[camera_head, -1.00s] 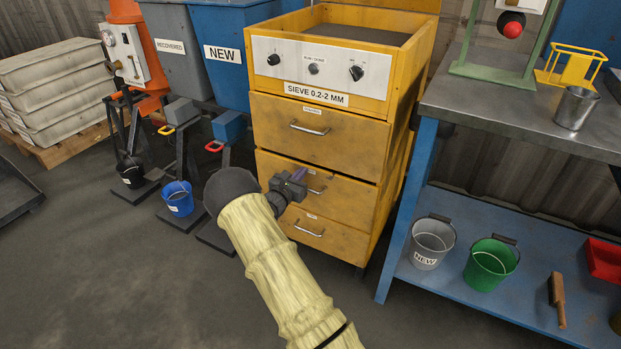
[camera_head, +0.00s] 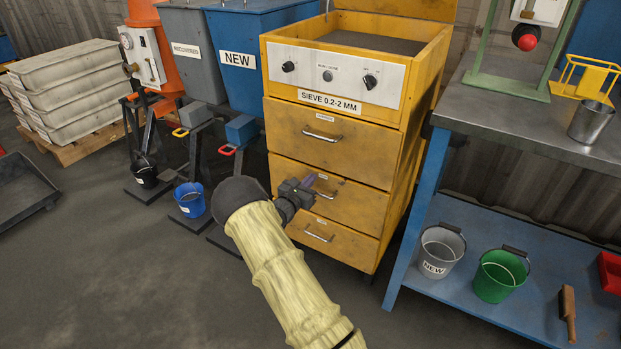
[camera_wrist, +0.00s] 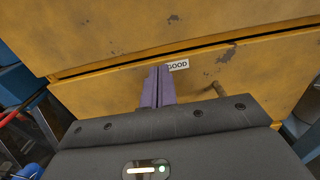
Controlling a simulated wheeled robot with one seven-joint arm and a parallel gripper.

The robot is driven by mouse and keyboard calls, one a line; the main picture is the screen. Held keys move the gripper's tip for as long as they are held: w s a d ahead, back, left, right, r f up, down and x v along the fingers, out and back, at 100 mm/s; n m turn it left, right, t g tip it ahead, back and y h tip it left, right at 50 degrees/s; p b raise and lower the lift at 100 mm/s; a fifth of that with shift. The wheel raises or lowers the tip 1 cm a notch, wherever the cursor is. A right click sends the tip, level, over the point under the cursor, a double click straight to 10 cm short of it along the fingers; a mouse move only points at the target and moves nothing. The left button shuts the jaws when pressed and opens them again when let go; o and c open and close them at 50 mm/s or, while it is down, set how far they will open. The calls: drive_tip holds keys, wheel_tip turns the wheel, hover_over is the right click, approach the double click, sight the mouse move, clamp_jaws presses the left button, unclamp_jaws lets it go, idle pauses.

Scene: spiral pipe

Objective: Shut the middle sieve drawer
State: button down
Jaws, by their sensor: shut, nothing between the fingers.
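The yellow sieve cabinet (camera_head: 418,120) has three stacked drawers. The middle drawer (camera_head: 352,203) has a metal handle (camera_head: 327,194), partly hidden by my gripper in the head view. My gripper (camera_head: 310,181) is shut and empty, with its purple fingers at the upper part of this drawer's front. In the wrist view, the fingertips (camera_wrist: 158,72) are beside the white GOOD label (camera_wrist: 178,65), left of the handle (camera_wrist: 217,90). They look at or very near the front; contact cannot be told. The drawer looks nearly flush, with a dark gap along its top edge.
The top drawer (camera_head: 325,150) and bottom drawer (camera_head: 345,246) look closed. A blue-framed bench (camera_head: 415,205) stands close on the right. The blue NEW bin (camera_head: 235,85) and a small blue bucket (camera_head: 190,200) are on the left. Floor in front is open.

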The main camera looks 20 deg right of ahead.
drive_tip(key=p+v, duration=0.4)
drive_tip(key=v, duration=0.8)
drive_tip(key=shift+s, duration=0.15)
drive_tip(key=shift+f, duration=0.15)
